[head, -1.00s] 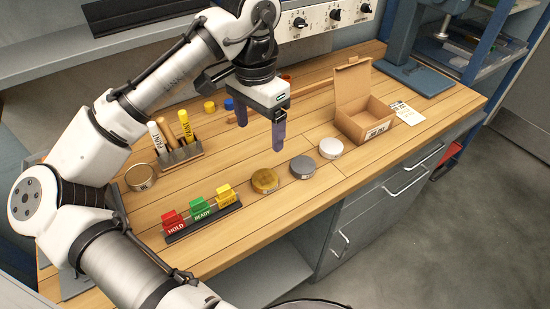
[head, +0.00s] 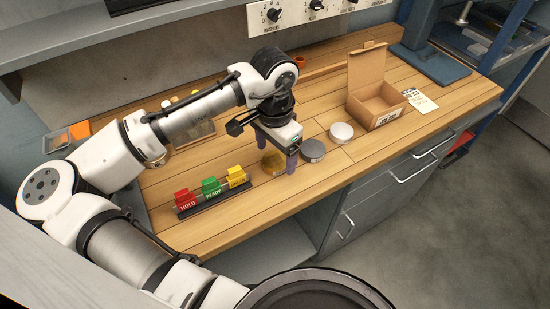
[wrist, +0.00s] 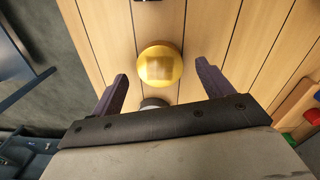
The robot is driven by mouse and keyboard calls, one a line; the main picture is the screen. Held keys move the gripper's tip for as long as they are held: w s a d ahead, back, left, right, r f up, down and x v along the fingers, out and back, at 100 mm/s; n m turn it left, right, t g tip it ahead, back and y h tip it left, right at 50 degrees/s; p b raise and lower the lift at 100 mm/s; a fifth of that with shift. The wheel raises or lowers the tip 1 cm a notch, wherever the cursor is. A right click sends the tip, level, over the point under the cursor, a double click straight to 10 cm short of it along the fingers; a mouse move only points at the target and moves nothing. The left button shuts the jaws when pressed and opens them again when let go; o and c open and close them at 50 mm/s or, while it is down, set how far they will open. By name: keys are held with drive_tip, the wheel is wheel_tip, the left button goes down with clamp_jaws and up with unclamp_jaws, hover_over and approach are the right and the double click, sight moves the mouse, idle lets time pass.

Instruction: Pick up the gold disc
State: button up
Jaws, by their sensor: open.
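The gold disc (head: 273,163) lies flat on the wooden bench top, to the left of a grey disc (head: 312,150). My gripper (head: 278,157) is open just above the gold disc, and one purple finger partly covers the disc's right side. In the wrist view the gold disc (wrist: 160,65) appears between and slightly beyond the two spread fingertips (wrist: 162,73). Nothing is held. I cannot tell the exact height of the fingertips above the bench.
A white disc (head: 342,131) and an open cardboard box (head: 372,112) stand to the right. A rack of red, green and yellow tags (head: 211,191) stands at the left front. My forearm covers part of the pen holder (head: 193,134). The bench's front right is clear.

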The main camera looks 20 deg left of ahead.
drive_tip(key=shift+f, duration=0.8)
drive_tip(key=shift+c, duration=0.5)
drive_tip(key=c, duration=1.3)
drive_tip(key=shift+r, duration=0.1)
